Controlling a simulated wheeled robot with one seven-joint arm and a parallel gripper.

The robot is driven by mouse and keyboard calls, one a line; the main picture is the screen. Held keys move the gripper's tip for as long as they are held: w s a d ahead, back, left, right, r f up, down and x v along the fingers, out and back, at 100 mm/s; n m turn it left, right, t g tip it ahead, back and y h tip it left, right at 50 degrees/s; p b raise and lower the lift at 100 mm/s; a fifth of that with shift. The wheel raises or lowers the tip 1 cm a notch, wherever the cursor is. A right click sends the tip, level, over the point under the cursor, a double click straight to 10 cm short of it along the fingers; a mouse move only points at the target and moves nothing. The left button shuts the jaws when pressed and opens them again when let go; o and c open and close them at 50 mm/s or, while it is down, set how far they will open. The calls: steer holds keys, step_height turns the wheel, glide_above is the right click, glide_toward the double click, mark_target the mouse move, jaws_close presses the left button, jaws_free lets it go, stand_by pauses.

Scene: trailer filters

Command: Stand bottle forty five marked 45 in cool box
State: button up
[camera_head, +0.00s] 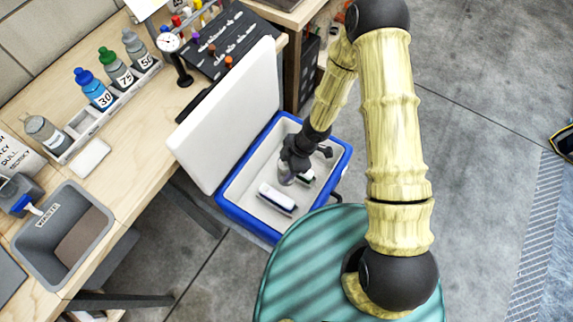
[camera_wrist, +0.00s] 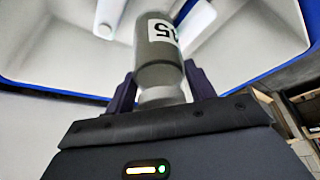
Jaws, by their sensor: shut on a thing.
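My gripper (camera_wrist: 160,92) is shut on the neck of a grey bottle (camera_wrist: 156,62) in the wrist view. The bottle's white label (camera_wrist: 162,32) shows upside down, with a 5 readable and the other figure unclear. In the head view my gripper (camera_head: 298,160) is down inside the open blue and white cool box (camera_head: 234,208). The bottle is mostly hidden there, with a little grey (camera_head: 286,180) below the gripper. I cannot tell whether it touches the box floor.
A white item with a dark edge (camera_head: 277,198) lies on the box floor; another is partly hidden by my gripper. The open white lid (camera_head: 228,112) stands on the box's left. The bench holds a rack with bottles marked 30 (camera_head: 97,90), 75 (camera_head: 117,72) and 50 (camera_head: 138,50), and a waste bin (camera_head: 62,262).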

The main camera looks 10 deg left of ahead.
steer(key=shift+f+b, duration=3.65)
steer(key=shift+f, duration=0.8)
steer(key=o, duration=1.6)
steer(key=shift+r+p, duration=9.6)
steer(key=shift+r, duration=0.45)
